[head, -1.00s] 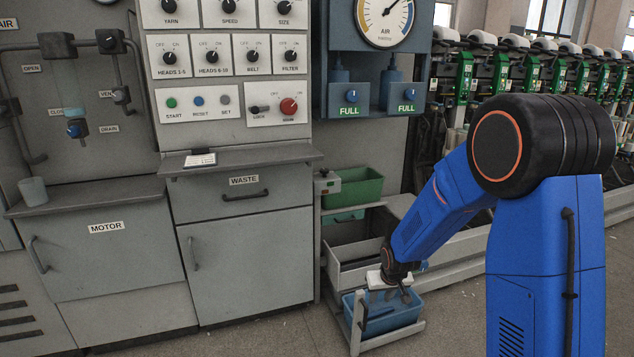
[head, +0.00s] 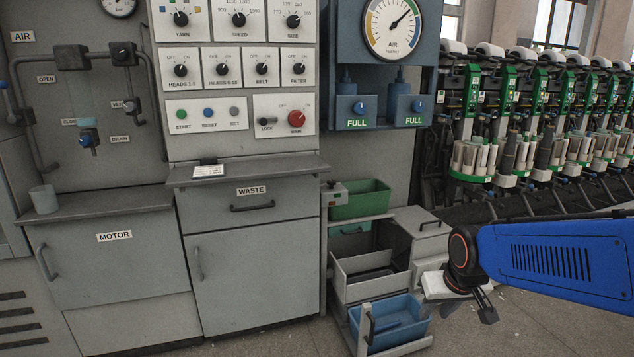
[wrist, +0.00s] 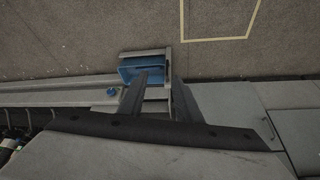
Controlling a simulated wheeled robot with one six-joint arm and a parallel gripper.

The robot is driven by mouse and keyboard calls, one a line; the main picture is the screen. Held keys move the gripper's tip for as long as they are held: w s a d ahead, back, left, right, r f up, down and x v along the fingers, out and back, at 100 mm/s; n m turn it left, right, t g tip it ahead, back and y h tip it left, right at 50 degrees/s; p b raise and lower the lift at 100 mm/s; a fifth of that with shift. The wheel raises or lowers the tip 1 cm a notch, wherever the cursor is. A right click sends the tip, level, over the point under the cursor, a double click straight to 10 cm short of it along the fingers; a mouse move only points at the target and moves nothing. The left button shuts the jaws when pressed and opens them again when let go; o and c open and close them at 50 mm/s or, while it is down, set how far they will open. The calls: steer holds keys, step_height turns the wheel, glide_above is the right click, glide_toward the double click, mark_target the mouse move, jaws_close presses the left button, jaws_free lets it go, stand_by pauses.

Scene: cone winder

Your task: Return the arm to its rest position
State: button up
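My blue arm (head: 550,252) reaches in from the right edge of the head view. My gripper (head: 469,306) hangs at its end, beside the right side of the blue bin (head: 398,332). In the wrist view, my gripper (wrist: 158,92) shows two grey fingers standing apart with nothing held between them. The blue bin (wrist: 141,72) shows beyond the fingers there. The far tips are small and partly dark in the head view.
A grey cabinet (head: 255,275) with a waste drawer (head: 283,203) fills the left and middle. Winding heads (head: 470,160) line the right back. Floor (head: 530,330) is free at front right.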

steer(key=s+d+r, duration=0.1)
steer(key=s+r, duration=0.1)
steer(key=s, duration=0.7)
steer(key=s+r, duration=0.2)
steer(key=s, duration=0.7)
steer(key=shift+d, duration=0.35)
steer(key=shift+r, duration=0.1)
